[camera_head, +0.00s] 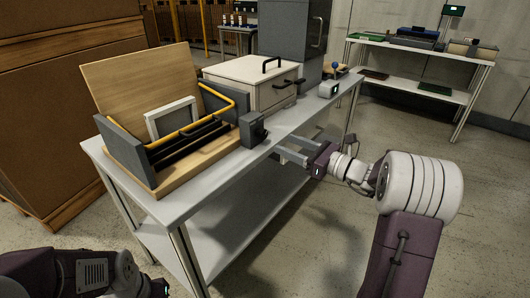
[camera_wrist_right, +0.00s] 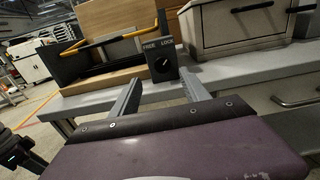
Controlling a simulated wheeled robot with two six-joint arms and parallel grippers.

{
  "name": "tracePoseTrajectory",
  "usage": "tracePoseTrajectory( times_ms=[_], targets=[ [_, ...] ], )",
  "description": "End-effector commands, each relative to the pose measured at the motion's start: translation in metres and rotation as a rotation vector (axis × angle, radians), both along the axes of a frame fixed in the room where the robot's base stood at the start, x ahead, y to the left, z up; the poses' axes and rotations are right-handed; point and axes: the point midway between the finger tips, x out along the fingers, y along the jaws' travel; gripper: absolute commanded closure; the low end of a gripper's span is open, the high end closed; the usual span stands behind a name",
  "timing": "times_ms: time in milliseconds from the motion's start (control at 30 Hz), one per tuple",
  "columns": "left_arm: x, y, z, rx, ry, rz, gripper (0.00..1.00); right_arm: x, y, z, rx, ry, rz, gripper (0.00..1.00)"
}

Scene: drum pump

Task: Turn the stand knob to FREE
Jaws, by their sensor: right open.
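The stand knob (camera_wrist_right: 162,66) is a dark round knob on the face of a small black box, with FREE printed at upper left and LOCK at upper right. Its pointer is too small to read for certain. In the head view the black box (camera_head: 251,130) stands on the table's front edge, beside the wooden stand (camera_head: 170,168). My right gripper (camera_head: 283,146) is open and empty, its fingers pointing at the box from the front. In the right wrist view the knob shows between the two fingertips (camera_wrist_right: 160,79), beyond them. My left arm is at the bottom left; its fingers are not clearly seen.
The grey table (camera_head: 205,190) carries the stand with a tilted wooden board and yellow rail, a lidded beige box (camera_head: 245,85) and a small device with a blue-topped lever (camera_head: 330,88). Shelves stand at the back right. The floor on the right is clear.

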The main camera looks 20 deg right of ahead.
Motion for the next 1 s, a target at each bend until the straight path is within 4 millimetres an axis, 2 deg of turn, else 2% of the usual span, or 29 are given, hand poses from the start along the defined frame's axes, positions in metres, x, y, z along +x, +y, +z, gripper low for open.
tracePoseTrajectory(
  times_ms=[33,233,500,700,1000],
  targets=[
    [0.0,0.0,-0.006,0.0,0.0,0.0,0.64,0.0,-0.003,-0.006,0.0,0.0,-0.007,0.46],
    [0.0,0.0,-0.006,0.0,-0.001,0.0,0.64,0.005,0.001,-0.004,-0.003,0.0,-0.006,0.46],
    [0.0,0.0,-0.025,0.0,0.0,0.0,0.64,0.047,0.035,-0.007,-0.003,-0.001,-0.002,0.46],
    [0.0,0.0,-0.03,0.0,0.0,0.0,0.64,0.068,0.051,-0.005,-0.002,0.001,-0.006,0.46],
    [0.0,0.0,-0.03,0.0,0.0,0.0,0.64,0.071,0.053,-0.003,-0.001,0.002,-0.007,0.46]
  ],
)
